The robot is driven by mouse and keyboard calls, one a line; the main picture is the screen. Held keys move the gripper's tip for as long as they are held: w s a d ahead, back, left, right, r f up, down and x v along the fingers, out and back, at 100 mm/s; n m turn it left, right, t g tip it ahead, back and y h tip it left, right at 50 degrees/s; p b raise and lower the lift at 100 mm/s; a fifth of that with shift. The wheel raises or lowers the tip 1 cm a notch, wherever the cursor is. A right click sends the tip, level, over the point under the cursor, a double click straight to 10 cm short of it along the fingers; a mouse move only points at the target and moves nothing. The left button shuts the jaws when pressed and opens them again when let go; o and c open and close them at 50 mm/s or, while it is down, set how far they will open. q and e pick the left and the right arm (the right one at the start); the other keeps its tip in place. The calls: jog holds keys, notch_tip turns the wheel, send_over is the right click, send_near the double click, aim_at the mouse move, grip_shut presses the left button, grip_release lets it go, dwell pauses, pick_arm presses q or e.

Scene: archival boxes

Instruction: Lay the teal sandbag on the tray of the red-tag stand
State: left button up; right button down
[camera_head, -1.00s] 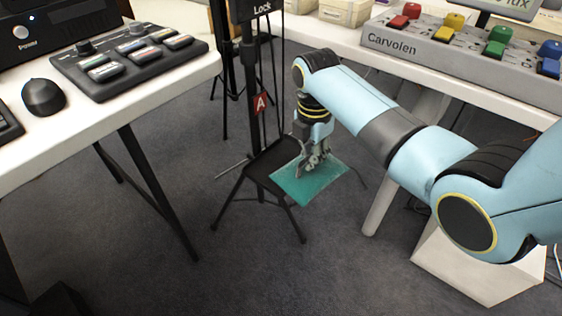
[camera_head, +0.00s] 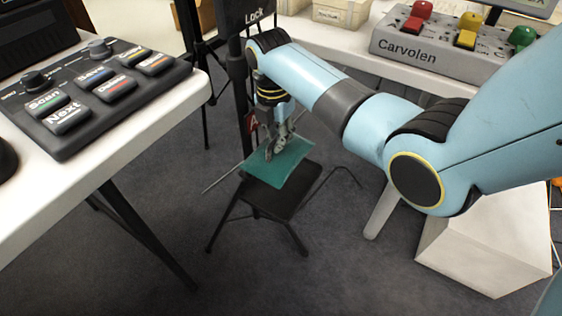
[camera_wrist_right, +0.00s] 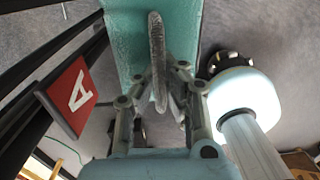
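The teal sandbag (camera_head: 284,171) is a flat, thin slab in my right gripper (camera_head: 273,151). It hangs over the back part of the black tray (camera_head: 274,204) and hides that part; whether it touches the tray I cannot tell. The red tag (camera_head: 252,121), marked A, is on the stand's black post just behind, partly hidden by my gripper. In the right wrist view the fingers (camera_wrist_right: 160,75) are close together on the teal sandbag (camera_wrist_right: 124,42), and the red tag (camera_wrist_right: 68,97) is at the left. My left gripper is not in view.
A white table with a button panel (camera_head: 100,90) stands at the left. A white table with a grey Carvolen box (camera_head: 420,55) runs along the back right. Another black stand leg (camera_head: 205,115) is behind.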

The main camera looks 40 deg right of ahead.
aim_at(280, 153)
jog(key=s+a+f+p, duration=0.2)
jog(key=s+a+f, duration=0.15)
jog(key=s, duration=0.35)
jog(key=s+a+f+p, duration=0.2)
jog(key=s+a, duration=0.3)
jog(key=s, duration=0.3)
jog(key=w+d+b, duration=0.2)
jog(key=w, duration=0.2)
jog(key=w+d+b, duration=0.2)
jog(key=w+d, duration=0.1)
jog(key=w, duration=0.1)
jog(key=w+d+b, duration=0.2)
jog(key=w, duration=0.2)
jog(key=shift+w+d+f, duration=0.35)
jog(key=shift+d+f, duration=0.05)
jog(key=shift+w+d+r, duration=0.1)
jog(key=shift+w+d, duration=0.2)
jog(key=shift+w, duration=0.2)
jog(key=shift+w+d+b, duration=0.2)
jog(key=shift+w+b, duration=0.1)
jog(key=shift+w, duration=0.05)
notch_tip(280, 153, down, 3)
jog(key=shift+f+b, duration=0.1)
jog(key=shift+b, duration=0.9)
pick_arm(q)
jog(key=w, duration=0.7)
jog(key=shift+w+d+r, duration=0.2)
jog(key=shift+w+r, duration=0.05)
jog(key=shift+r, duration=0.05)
